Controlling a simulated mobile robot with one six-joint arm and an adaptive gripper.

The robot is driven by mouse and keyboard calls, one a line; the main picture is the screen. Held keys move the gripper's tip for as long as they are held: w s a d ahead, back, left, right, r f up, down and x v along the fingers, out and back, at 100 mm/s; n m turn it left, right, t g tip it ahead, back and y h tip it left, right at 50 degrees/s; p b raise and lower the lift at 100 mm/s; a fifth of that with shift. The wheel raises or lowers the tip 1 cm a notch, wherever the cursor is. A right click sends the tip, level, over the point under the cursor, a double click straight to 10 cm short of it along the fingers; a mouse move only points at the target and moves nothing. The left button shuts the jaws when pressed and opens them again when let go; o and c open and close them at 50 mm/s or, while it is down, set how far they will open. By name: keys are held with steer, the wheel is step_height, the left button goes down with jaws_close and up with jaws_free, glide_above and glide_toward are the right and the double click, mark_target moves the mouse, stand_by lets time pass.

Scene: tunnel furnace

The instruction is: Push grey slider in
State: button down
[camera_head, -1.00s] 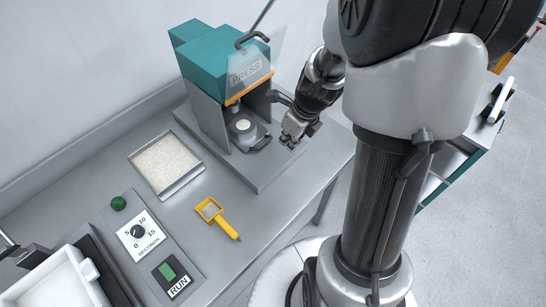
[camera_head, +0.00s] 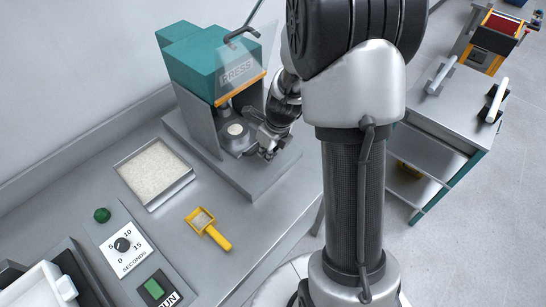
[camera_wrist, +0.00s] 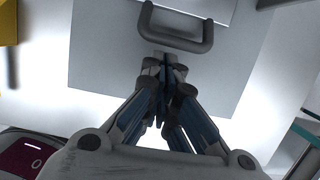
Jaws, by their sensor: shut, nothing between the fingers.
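The grey slider sits at the base of the teal press (camera_head: 205,62), with a round holder of white material (camera_head: 236,130) on it. In the wrist view the slider's dark U-shaped handle (camera_wrist: 177,44) points towards my gripper (camera_wrist: 165,66). My gripper is shut and empty, its fingertips just short of the handle or at it; contact cannot be told. In the head view my gripper (camera_head: 268,153) is low in front of the press, beside the holder, and hides the handle.
A tray of white granules (camera_head: 155,175) and a yellow scoop (camera_head: 209,228) lie on the grey bench. A timer dial (camera_head: 123,245), green knob and RUN button are at the lower left. A clear guard is raised on the press. A second bench (camera_head: 440,115) stands to the right.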

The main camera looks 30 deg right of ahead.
mark_target(254, 143)
stand_by(0.3)
steer(key=shift+w+a+r, duration=0.1)
steer(key=shift+w+r, duration=0.05)
steer(key=shift+w, duration=0.1)
steer(key=w+p, duration=0.1)
steer(key=w+a+p, duration=0.1)
steer(key=w, duration=0.1)
steer(key=w+p, duration=0.1)
steer(key=p, duration=0.1)
steer(key=shift+w+a, duration=0.15)
steer(key=shift+a, duration=0.15)
steer(key=shift+d, duration=0.1)
